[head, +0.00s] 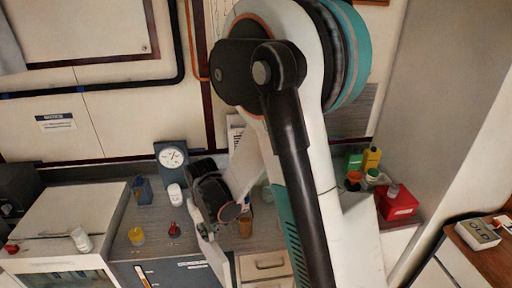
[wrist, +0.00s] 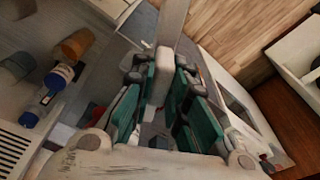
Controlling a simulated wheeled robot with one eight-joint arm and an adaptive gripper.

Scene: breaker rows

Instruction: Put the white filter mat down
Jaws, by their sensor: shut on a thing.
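The white filter mat (wrist: 172,22) shows in the wrist view as a thin pale strip standing up from between my fingertips. In the head view the mat (head: 245,163) is a pale, tilted sheet beside my gripper (head: 232,208), above the grey counter. In the wrist view my gripper (wrist: 166,75) has its teal-padded fingers closed on the mat's near end. The mat seems held clear of the counter, but its lower edge is hard to make out. My arm hides part of the counter behind it.
A gauge (head: 173,156), white jar (head: 174,195), blue holder (head: 142,190) and brown jar (head: 245,226) stand near my gripper. A red box (head: 398,204) and several bottles stand right of my arm. A box marked OLD (head: 477,234) lies on the brown surface far right.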

